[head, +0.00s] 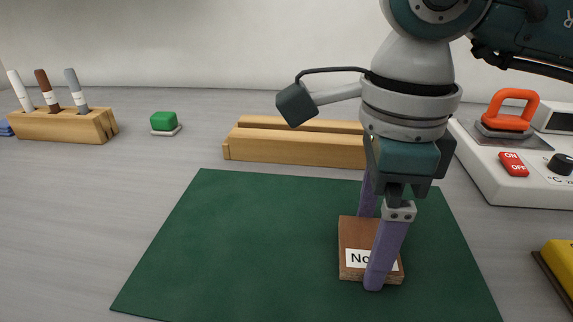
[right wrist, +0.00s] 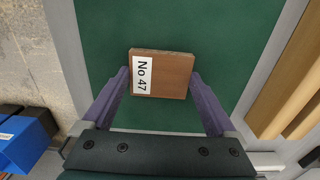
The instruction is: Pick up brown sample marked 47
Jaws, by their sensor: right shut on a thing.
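The brown sample (head: 355,235) is a small square block with a white label on the green mat (head: 220,245). In the right wrist view the brown sample (right wrist: 168,75) shows its label, which reads "No 47". My right gripper (head: 371,250) reaches down from above with its purple fingers on either side of the block, shut on it. In the head view one finger covers part of the label. The right gripper's fingers also flank the near part of the block in the right wrist view (right wrist: 160,85). My left gripper is not in view.
A wooden rack (head: 290,145) lies behind the mat. A pen holder (head: 62,125) with several markers and a green-topped block (head: 164,122) stand at the left. A hot plate device (head: 515,180) and a yellow object (head: 560,262) are at the right. The mat's left part is clear.

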